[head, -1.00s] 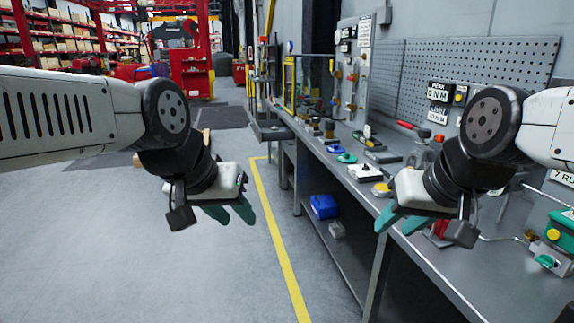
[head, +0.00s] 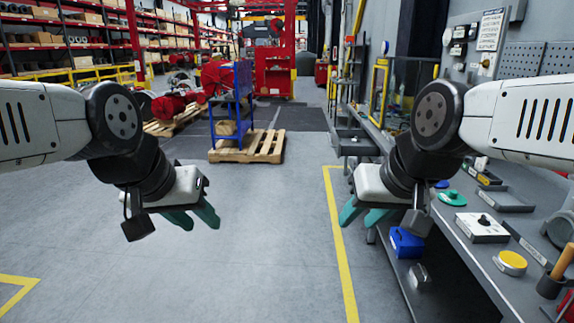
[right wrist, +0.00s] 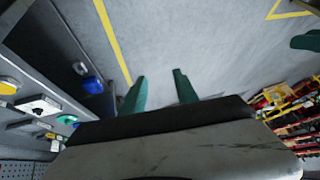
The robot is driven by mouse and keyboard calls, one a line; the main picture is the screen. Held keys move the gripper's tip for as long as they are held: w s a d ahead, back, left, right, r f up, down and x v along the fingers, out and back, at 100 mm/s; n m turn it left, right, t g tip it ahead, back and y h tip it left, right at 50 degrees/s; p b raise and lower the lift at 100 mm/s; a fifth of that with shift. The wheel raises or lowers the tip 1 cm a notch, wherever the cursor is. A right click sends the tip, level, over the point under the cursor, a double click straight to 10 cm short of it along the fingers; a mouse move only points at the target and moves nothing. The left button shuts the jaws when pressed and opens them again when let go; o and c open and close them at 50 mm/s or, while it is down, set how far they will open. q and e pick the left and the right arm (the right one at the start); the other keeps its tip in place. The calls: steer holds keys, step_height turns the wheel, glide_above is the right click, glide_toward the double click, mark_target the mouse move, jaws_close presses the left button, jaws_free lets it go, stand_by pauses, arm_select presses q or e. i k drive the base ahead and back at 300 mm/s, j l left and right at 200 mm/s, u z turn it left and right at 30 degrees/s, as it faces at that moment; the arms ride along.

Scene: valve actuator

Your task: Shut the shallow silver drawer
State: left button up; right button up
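A shallow grey metal drawer (head: 356,146) juts out from the far end of the workbench in the head view, over the floor to the bench's left. It appears pulled open; its inside is hard to make out. My right gripper (head: 362,218) hangs nearer to me than the drawer, beside the bench's left edge, touching nothing. In the right wrist view its green fingers (right wrist: 160,90) stand apart with only floor between them. My left gripper (head: 198,220) hangs over open floor at the left, its green fingers apart and empty, well away from the drawer.
The workbench (head: 470,232) runs along the right with small parts on top. A blue box (head: 406,242) sits on its lower shelf. A wooden pallet (head: 248,148) with a blue cart (head: 232,95) stands ahead. Floor left of the yellow line (head: 341,245) is clear.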

mark_target(363, 141)
steer(key=i+z, duration=0.1)
steer(key=i, duration=0.45)
steer(key=i+j+z, duration=0.1)
steer(key=i, duration=0.4)
steer(key=i+j+z, duration=0.1)
steer(key=i, duration=0.4)
steer(key=i+j+z, duration=0.15)
steer(key=i, duration=0.4)
steer(key=i+j+z, duration=0.1)
steer(key=i+j, duration=0.15)
steer(key=i, duration=0.25)
steer(key=i+u, duration=0.35)
steer(key=i, duration=0.5)
